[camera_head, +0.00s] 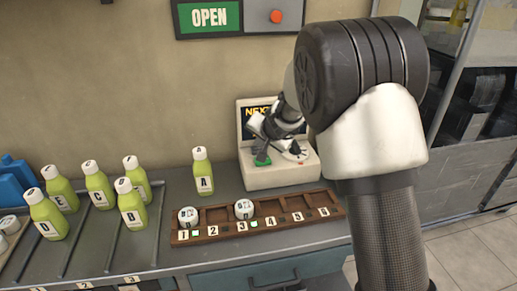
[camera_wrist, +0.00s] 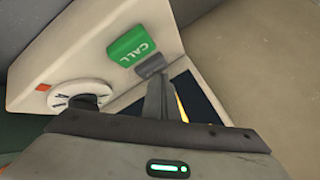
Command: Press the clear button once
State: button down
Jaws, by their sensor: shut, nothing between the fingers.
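The white console (camera_head: 282,177) stands on the counter with a dark screen, partly hidden by my arm. Its green CALL button (camera_wrist: 131,46) shows clearly in the wrist view, and the green button (camera_head: 262,161) also shows in the head view. A small grey button (camera_wrist: 150,66) sits beside CALL on the screen side; no label on it is readable, so I cannot confirm that it is the clear button. My gripper (camera_wrist: 155,88) is shut and empty, its tips right at the grey button. I cannot tell whether they touch it.
A round dial (camera_wrist: 78,93) and a small orange-red patch (camera_wrist: 43,87) are on the same console. A wooden numbered rack (camera_head: 270,228) with two white-lidded items lies in front. A green bottle A (camera_head: 203,175) stands left of the console; several more bottles are farther left.

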jog(key=shift+f, duration=0.25)
jog(key=shift+r, duration=0.1)
jog(key=shift+r+p, duration=0.65)
jog(key=shift+r, duration=0.25)
notch_tip(320, 180, up, 5)
jog(key=p, duration=0.4)
dwell(0.6)
